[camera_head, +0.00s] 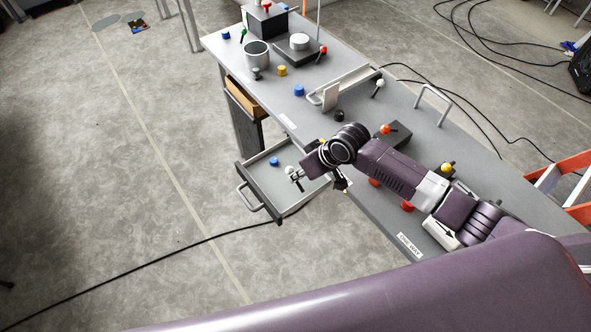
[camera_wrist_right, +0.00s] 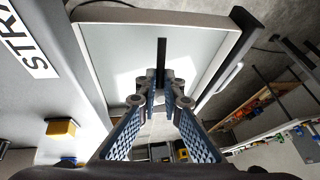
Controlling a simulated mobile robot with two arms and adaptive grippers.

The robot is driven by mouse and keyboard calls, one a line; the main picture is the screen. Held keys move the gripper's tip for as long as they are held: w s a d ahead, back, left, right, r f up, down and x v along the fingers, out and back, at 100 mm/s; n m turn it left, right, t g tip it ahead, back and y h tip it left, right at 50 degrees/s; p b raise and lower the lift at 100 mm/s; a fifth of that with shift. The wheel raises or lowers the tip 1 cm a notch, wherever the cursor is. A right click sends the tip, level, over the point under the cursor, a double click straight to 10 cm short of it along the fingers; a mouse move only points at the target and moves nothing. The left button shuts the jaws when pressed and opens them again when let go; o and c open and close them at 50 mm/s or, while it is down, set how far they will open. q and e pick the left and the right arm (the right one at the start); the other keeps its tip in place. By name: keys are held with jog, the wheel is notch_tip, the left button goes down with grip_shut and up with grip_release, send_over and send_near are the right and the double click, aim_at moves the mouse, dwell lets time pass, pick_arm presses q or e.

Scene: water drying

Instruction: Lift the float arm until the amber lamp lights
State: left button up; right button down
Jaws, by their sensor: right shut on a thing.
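My right gripper (camera_head: 298,179) reaches over the open drawer at the bench's front edge. In the right wrist view its fingertips (camera_wrist_right: 160,97) are closed together on a thin dark rod (camera_wrist_right: 162,58), which sticks out beyond them across the pale drawer floor. I cannot tell for certain that this rod is the float arm; most of its length is hidden by the fingers. No lit amber lamp can be made out. A yellow-topped piece (camera_head: 447,168) sits on the bench beside my right arm, but I cannot tell if it is the lamp. My left gripper is not seen.
The drawer (camera_head: 244,181) holds a small blue piece (camera_head: 273,161). The bench (camera_head: 335,72) carries a metal cup (camera_head: 257,55), a white tray (camera_head: 347,86) and a metal handle (camera_head: 434,100). An orange ladder (camera_head: 570,165) stands at the right. Cables cross the floor.

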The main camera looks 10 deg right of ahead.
jog(key=shift+r+t+y, duration=0.4)
jog(key=shift+r+t, duration=0.15)
jog(key=shift+t, duration=0.35)
jog(key=c, duration=2.1)
grip_release()
jog(key=shift+s+r, duration=0.1)
jog(key=shift+s+f, duration=0.1)
jog(key=shift+f, duration=0.1)
jog(key=shift+d+r, duration=0.1)
jog(key=shift+s+d+r, duration=0.2)
jog(key=shift+r, duration=0.05)
jog(key=v, duration=1.1)
jog(key=shift+a+r, duration=0.1)
jog(key=shift+r, duration=0.05)
